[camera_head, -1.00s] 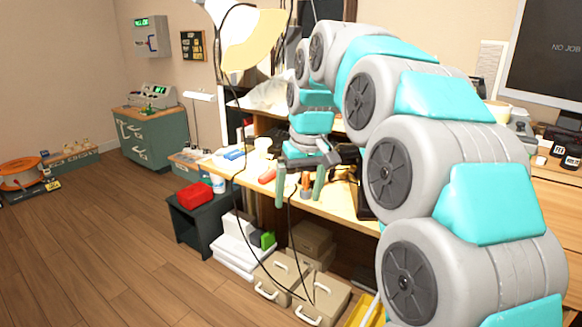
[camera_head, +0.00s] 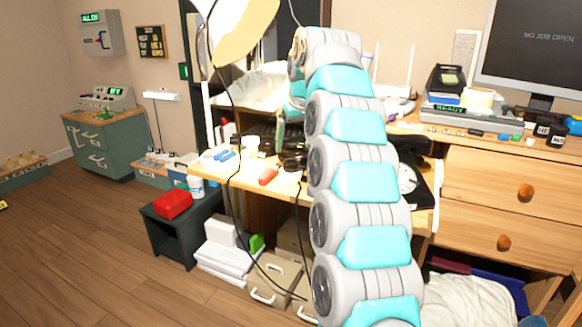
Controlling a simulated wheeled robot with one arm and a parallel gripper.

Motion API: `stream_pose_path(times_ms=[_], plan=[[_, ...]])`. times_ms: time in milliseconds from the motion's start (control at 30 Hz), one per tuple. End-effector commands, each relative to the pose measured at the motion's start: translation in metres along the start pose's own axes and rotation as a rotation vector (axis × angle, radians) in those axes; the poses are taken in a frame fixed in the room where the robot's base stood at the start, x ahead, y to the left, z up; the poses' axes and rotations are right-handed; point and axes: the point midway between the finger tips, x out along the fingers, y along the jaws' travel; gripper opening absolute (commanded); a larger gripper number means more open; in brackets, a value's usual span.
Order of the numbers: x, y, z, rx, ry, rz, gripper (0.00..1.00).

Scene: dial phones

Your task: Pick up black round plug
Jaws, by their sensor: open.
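A small dark round item (camera_head: 292,164) lies on the desk just left of my arm; it is too small to tell whether it is the black round plug. Thin black cables (camera_head: 233,200) hang over the desk's front edge. My gripper (camera_head: 281,138) is above the back of the desk, near a black keyboard-like object. One greenish finger shows pointing down; the rest is largely hidden behind my arm. I see nothing held in it, and it is open.
The wooden desk (camera_head: 222,173) holds a red object (camera_head: 268,176) and blue items (camera_head: 224,155). A lamp (camera_head: 245,35) hangs above. A dark side table with a red box (camera_head: 172,205) stands left. Drawers (camera_head: 500,190) stand right.

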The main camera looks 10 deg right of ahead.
Motion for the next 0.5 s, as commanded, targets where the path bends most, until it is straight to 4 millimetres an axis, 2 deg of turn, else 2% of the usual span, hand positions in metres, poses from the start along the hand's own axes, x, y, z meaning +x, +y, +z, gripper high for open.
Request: stream_pose_path(times_ms=[100,300,500], plan=[[0.01,0.0,0.001,0.0,0.0,-0.001,0.92],[0.017,-0.001,0.003,0.001,0.001,-0.001,0.92],[0.037,-0.002,0.008,0.001,-0.001,-0.002,0.92]])
